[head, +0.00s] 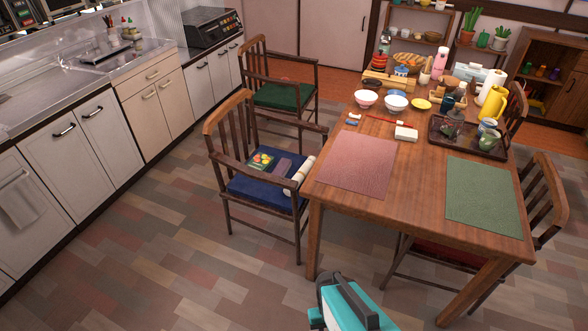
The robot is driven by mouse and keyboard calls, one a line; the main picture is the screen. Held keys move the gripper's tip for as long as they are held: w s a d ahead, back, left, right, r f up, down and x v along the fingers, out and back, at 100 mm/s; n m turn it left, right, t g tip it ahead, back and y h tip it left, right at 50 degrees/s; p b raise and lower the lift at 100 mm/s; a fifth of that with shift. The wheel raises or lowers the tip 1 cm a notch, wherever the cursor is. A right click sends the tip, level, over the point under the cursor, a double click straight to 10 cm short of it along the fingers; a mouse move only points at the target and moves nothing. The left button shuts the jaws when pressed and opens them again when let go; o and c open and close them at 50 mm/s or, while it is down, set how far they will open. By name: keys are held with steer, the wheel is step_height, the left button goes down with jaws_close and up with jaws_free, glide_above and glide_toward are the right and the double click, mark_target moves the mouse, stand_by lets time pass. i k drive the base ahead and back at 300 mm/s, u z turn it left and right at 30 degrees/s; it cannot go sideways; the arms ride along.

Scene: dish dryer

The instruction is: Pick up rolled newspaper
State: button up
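A cream-white rolled cylinder, which looks like the rolled newspaper (300,174), lies on the blue seat cushion (245,190) of the near wooden armchair. It lies along the right side of the seat, beside the table edge, partly behind the chair's armrest. A dark book or magazine with a colourful cover (262,160) and a small purple-grey item (282,168) lie to its left on the same seat. A teal, white and black part of my own arm shows at the bottom edge, well short of the chair. My gripper's fingers cannot be made out.
The wooden table (408,185) stands right of the chair, with a pink mat (350,163), a green mat (485,195), bowls and a tray. Another armchair (278,95) stands behind. Kitchen cabinets (70,145) line the left. The floor left of the chair is clear.

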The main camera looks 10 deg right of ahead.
mark_target(301, 174)
steer(key=i, duration=0.25)
steer(key=u, duration=0.45)
steer(key=k, duration=1.4)
steer(key=u, duration=0.2)
steer(key=i, duration=1.65)
steer(key=u, duration=0.8)
steer(key=i, duration=0.45)
steer(key=u, duration=0.2)
